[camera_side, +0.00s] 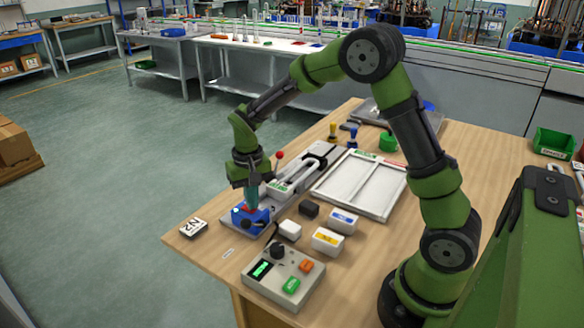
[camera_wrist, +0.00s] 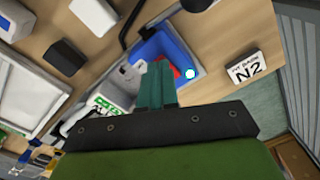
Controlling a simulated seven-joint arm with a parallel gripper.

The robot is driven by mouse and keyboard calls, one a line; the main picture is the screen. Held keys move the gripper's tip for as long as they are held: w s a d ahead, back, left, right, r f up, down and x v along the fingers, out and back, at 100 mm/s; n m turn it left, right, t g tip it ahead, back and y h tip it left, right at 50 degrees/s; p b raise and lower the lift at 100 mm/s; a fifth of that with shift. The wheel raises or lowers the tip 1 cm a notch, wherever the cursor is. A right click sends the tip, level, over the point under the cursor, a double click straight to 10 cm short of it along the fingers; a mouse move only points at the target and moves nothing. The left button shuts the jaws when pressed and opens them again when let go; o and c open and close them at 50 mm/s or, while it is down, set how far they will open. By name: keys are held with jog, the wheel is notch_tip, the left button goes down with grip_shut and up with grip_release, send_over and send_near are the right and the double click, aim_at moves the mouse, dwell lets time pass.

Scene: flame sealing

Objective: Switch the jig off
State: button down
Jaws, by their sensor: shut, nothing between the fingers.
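The jig (camera_side: 284,188) is a long grey fixture on the wooden table, with a red-knobbed lever (camera_side: 279,155) and a blue block (camera_side: 240,217) at its near end. A control box (camera_side: 310,277) stands in front of it, with a lit green display (camera_side: 261,269), a black knob (camera_side: 277,251), an orange button (camera_side: 305,266) and a green button (camera_side: 291,286). My gripper (camera_side: 249,206) is shut and empty, pointing down at the blue block. In the wrist view its teal fingers (camera_wrist: 157,84) overlap the blue block (camera_wrist: 178,48), beside a red part and a bright spot; contact is unclear.
An N2 block (camera_side: 193,228) lies near the table's left edge. A white block (camera_side: 290,230), a black block (camera_side: 308,209) and blue- and yellow-labelled boxes (camera_side: 342,220) (camera_side: 327,240) stand right of the jig. A white framed tray (camera_side: 347,181) lies behind them.

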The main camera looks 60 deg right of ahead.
jog(key=shift+f, duration=0.35)
jog(key=shift+r, duration=3.55)
jog(key=shift+w, duration=0.1)
jog(key=shift+s+a+f, duration=0.15)
jog(key=shift+s+f, duration=0.3)
jog(key=shift+s, duration=0.05)
jog(key=s+a+r+n+t+y, duration=0.1)
jog(key=s+a+r+t, duration=0.1)
jog(key=s+r, duration=0.4)
jog(key=s+a+r+n+t+y, duration=0.1)
jog(key=s+r+t, duration=0.4)
jog(key=s, duration=0.7)
jog(key=shift+s+a+r, duration=0.25)
jog(key=shift+a+r, duration=0.15)
jog(key=shift+a, duration=0.3)
